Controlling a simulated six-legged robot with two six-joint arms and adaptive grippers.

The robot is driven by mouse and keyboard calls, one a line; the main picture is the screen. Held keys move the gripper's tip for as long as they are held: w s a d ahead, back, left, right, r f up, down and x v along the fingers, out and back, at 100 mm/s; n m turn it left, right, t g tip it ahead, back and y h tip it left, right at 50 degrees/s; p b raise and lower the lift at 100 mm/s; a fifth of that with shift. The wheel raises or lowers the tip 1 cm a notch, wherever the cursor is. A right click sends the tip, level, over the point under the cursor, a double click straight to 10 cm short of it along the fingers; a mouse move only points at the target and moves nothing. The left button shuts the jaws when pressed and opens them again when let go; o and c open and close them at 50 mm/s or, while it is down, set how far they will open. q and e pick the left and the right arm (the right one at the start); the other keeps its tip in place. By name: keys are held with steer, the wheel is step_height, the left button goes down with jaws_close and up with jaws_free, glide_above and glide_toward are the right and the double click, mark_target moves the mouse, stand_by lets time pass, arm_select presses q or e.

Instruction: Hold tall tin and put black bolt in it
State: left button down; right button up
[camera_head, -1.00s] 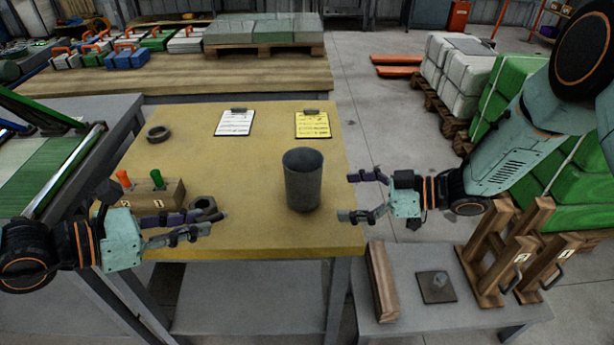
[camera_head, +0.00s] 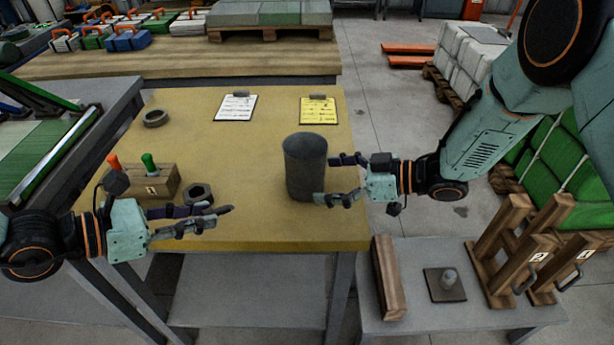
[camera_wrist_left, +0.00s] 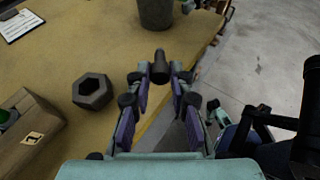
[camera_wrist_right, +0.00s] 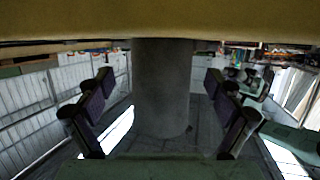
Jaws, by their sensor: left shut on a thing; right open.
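The tall tin (camera_head: 304,170) is a dark grey open cylinder standing upright near the right edge of the yellow-brown table. My right gripper (camera_head: 327,180) is open at the tin's right side, with one finger partly in front of it. In the right wrist view the tin (camera_wrist_right: 162,90) stands between the spread fingers; contact cannot be told. My left gripper (camera_wrist_left: 160,80) is shut on the black bolt (camera_wrist_left: 159,68), which sticks out beyond its fingertips. In the head view my left gripper (camera_head: 222,216) is over the table's front, left of the tin; the bolt is hard to make out there.
A dark hex nut (camera_head: 198,194) and a wooden block (camera_head: 152,182) with red and green pegs lie near my left gripper. A dark ring (camera_head: 155,118) and two clipboards (camera_head: 235,107) lie farther back. A lower grey bench (camera_head: 410,285) holds wooden pieces. The table between nut and tin is clear.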

mark_target(311, 179)
steer(key=a, duration=0.3)
steer(key=shift+w+f, duration=0.15)
steer(key=shift+f, duration=0.05)
steer(key=shift+w+a+b, duration=0.15)
steer(key=shift+a+b, duration=0.05)
steer(key=shift+b, duration=0.1)
steer(key=shift+w+f, duration=0.25)
steer(key=shift+s+a+r, duration=0.1)
steer(key=shift+s+a, duration=0.05)
steer(key=shift+c, duration=1)
steer(key=c, duration=0.4)
steer(key=shift+c, duration=1.2)
